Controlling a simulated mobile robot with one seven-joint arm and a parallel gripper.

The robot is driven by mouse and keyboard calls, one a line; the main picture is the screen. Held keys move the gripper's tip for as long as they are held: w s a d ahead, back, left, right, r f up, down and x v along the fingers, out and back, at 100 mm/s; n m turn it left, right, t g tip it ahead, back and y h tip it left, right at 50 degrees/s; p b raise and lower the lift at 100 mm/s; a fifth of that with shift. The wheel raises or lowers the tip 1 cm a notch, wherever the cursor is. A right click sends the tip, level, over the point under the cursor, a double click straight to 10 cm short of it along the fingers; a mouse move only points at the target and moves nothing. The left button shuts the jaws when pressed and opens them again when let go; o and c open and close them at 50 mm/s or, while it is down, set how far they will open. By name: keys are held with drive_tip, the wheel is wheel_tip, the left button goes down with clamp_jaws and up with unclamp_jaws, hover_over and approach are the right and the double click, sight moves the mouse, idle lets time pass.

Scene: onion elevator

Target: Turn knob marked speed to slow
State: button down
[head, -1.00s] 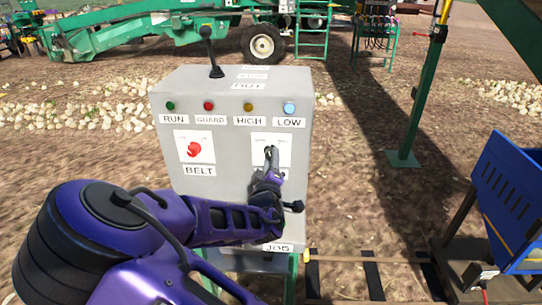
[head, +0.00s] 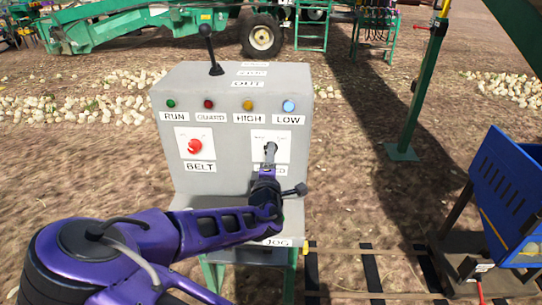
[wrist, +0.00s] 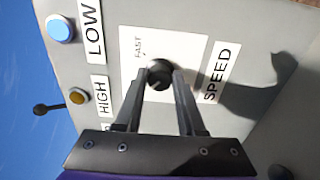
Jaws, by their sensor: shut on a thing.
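The grey control box (head: 225,155) stands in front of me with a white speed plate (head: 284,137) on its right side. In the wrist view the black speed knob (wrist: 159,74) sits on that plate (wrist: 190,45), beside the word SPEED (wrist: 217,75). A FAST mark (wrist: 138,47) shows on the plate; the slow mark is not readable. My gripper (head: 269,152) reaches the knob from below in the head view. In the wrist view its two fingers (wrist: 160,85) are shut on the knob, one on each side. The knob's pointer direction cannot be told.
A red belt knob (head: 194,146) is on the box's left side. Indicator lamps run above, including an amber HIGH lamp (head: 248,105) and a blue LOW lamp (head: 289,106). A black lever (head: 208,50) stands on top. A blue bin (head: 510,195) is at right.

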drive_tip(key=shift+r, duration=0.15)
drive_tip(key=c, duration=0.5)
unclamp_jaws()
drive_tip(key=shift+w, duration=0.1)
